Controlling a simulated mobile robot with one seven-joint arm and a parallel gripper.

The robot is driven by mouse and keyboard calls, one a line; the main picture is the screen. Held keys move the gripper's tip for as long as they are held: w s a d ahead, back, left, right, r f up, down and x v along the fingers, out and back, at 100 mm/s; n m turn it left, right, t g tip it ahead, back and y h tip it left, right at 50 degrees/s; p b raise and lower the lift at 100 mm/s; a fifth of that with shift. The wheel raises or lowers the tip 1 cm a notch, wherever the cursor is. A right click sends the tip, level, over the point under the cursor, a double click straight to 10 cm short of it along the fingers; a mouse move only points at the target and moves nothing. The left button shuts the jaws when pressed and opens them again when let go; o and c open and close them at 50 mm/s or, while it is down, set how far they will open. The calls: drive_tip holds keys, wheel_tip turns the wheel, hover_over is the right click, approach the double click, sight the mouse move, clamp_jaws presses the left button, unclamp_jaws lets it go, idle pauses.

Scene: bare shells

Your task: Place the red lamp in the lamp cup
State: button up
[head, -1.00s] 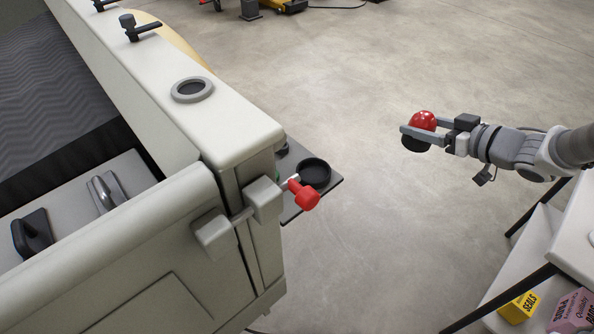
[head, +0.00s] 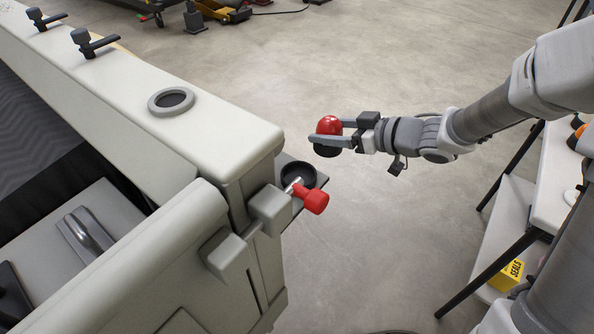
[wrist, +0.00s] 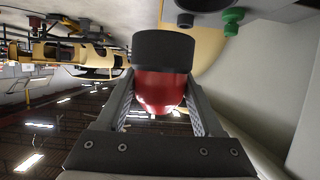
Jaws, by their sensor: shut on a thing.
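The red lamp, a glossy red dome (head: 329,124) on a black round base, is held upright in my gripper (head: 327,138), dome up and base below the fingers. In the wrist view the lamp (wrist: 160,92) sits between both fingers, its black base toward the top of the picture. A black round cup (head: 298,176), which looks like the lamp cup, is on a dark plate at the corner of the pale vehicle body. The lamp is above and to the right of this cup in the head view, apart from it. The red latch handle partly covers the cup's front.
A red-knobbed latch (head: 314,200) sticks out just in front of the cup. The pale body panel (head: 210,140) with a grey ring (head: 171,101) rises left of it. A white table (head: 552,185) and a yellow box (head: 506,275) are at right. Open floor lies between.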

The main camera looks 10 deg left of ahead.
drive_tip(key=s+a+f+b, duration=0.1)
drive_tip(key=a, duration=0.1)
drive_tip(key=s+a+f+b, duration=0.1)
drive_tip(key=a, duration=0.1)
drive_tip(key=s+a+f, duration=0.1)
drive_tip(key=f, duration=0.1)
drive_tip(key=shift+s+a+b, duration=0.15)
drive_tip(key=shift+a+b, duration=0.25)
drive_tip(key=shift+f+b, duration=1.15)
drive_tip(key=shift+f, duration=0.85)
drive_tip(key=shift+f, duration=0.2)
drive_tip(key=o, duration=1.5)
